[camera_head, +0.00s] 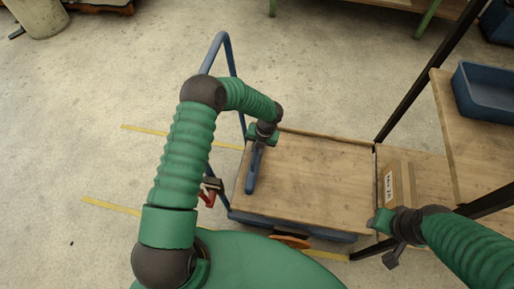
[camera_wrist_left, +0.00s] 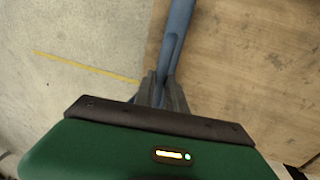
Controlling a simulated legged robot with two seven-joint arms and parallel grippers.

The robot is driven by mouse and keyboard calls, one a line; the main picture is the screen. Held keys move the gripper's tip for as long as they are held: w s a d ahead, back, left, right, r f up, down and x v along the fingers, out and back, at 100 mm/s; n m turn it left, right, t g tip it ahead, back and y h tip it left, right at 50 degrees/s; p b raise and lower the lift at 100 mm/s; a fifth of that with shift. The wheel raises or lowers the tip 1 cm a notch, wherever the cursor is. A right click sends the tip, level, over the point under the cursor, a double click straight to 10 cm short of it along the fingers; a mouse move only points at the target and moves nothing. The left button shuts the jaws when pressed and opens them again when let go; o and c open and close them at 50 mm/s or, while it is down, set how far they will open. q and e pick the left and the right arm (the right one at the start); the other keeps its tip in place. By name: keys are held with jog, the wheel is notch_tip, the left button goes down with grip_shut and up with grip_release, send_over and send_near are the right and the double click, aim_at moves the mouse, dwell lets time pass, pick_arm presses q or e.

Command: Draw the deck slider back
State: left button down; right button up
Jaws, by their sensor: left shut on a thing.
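The deck slider appears to be the blue bar (camera_head: 252,178) lying along the left side of the wooden deck (camera_head: 315,180) of a blue-framed cart. My left gripper (camera_head: 259,150) reaches down over the deck and is shut on this bar near its far end. In the left wrist view the bar (camera_wrist_left: 178,25) runs up from between the dark fingers (camera_wrist_left: 163,92), along the deck's edge (camera_wrist_left: 230,80). My right gripper (camera_head: 390,255) hangs beside the deck's right end, apart from the bar. Its finger opening is too small to judge.
A blue tubular handle (camera_head: 222,45) rises at the cart's left end. A cardboard box (camera_head: 390,188) and a shelf rack with a blue bin (camera_head: 485,90) stand close on the right. Yellow lines (camera_head: 110,206) mark the floor, which is clear to the left.

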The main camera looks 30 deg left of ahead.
dwell(0.7)
pick_arm(q)
jog(key=a+p, duration=0.1)
jog(key=a, duration=0.1)
jog(key=s+a+p, duration=0.1)
jog(key=a, duration=0.1)
jog(key=shift+s+a, duration=0.1)
jog(key=shift+a, duration=0.3)
jog(key=c, duration=1.6)
grip_release()
jog(key=shift+o, duration=1.2)
jog(key=d+r+p, duration=0.3)
jog(key=r+p, duration=0.1)
jog(key=r, duration=1.2)
jog(key=shift+w+r+p, duration=0.2)
jog(key=shift+w+p, duration=0.15)
jog(key=shift+w, duration=0.05)
